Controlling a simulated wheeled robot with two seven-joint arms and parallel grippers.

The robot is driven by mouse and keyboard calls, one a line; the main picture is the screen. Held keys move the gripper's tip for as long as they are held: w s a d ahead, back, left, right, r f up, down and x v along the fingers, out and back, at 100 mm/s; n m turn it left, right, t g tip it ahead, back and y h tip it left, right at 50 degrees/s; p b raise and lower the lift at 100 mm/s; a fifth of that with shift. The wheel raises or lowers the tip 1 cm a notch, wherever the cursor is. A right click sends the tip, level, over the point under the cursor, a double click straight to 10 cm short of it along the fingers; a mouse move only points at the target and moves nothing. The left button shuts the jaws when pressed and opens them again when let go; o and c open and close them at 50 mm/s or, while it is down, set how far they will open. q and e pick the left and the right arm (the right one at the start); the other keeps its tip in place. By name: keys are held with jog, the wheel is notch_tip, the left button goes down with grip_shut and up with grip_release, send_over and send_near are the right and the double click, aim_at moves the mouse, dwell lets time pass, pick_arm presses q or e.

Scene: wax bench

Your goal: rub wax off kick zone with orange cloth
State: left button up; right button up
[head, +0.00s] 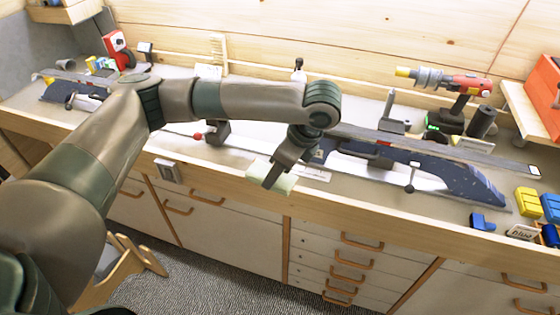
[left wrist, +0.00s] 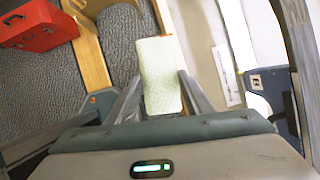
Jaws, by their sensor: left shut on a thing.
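My left gripper (head: 274,178) is shut on a pale green, finely patterned folded cloth (head: 284,178) above the bench's front edge. The cloth also shows in the left wrist view (left wrist: 160,80), between the fingers, with a small orange mark at its far end. I see no plain orange cloth. A dark blue and white ski (head: 450,177) lies along the bench behind the gripper, apart from the cloth. My arm hides part of its middle, and I cannot make out the wax or the kick zone's limits. My right gripper is not in view.
A clamp with a dark knob (head: 411,178) stands at the ski's front side. A printed strip (head: 313,173) lies near the gripper. A red and grey tool (head: 450,82) stands behind. Yellow (head: 528,202) and blue blocks sit at the right. A red case (left wrist: 38,24) is on the floor.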

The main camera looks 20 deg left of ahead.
pick_arm(q)
jog(key=s+f+n+g+h+b, duration=0.4)
jog(key=s+n, duration=0.6)
jog(key=n, duration=0.9)
jog(key=shift+d+f+g+h+b, duration=0.35)
jog(key=shift+f+g+b, duration=0.2)
jog(key=shift+b, duration=0.45)
